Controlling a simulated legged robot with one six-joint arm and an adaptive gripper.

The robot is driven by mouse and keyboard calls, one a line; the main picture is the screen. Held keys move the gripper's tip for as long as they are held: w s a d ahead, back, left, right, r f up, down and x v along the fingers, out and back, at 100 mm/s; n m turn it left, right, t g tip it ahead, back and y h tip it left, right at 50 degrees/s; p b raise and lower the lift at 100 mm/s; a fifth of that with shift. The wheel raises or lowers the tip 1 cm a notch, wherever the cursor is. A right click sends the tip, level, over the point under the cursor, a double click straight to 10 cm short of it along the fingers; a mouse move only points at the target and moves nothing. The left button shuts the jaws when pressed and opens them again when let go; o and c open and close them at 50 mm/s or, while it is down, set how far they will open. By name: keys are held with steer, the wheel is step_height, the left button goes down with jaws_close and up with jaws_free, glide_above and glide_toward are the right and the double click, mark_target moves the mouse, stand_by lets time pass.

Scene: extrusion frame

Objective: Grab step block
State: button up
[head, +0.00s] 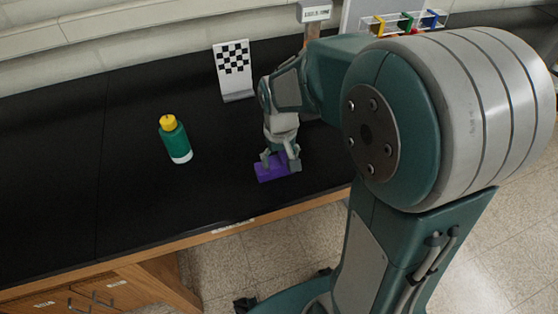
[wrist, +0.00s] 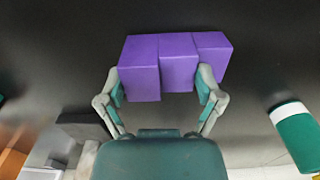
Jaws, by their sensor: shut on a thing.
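The step block is a purple stepped block (head: 273,172) on the black table, near its front edge. In the wrist view the block (wrist: 178,58) shows several joined cube-like sections at stepped depths. My gripper (head: 281,163) reaches down over it from above. In the wrist view my gripper's fingers (wrist: 160,90) sit at either side of the block and are shut on it. Whether the block is clear of the table cannot be told.
A green bottle with a yellow cap (head: 174,140) stands left of the block; it also shows in the wrist view (wrist: 298,135). A checkerboard stand (head: 234,70) is at the back. The table's left side is clear. The wooden front edge (head: 225,230) is close.

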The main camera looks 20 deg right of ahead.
step_height(320, 180, up, 3)
steer(key=shift+f, duration=0.1)
steer(key=s+a+r, duration=0.1)
steer(key=s+r, duration=0.8)
steer(key=s, duration=0.5)
steer(key=shift+r, duration=0.3)
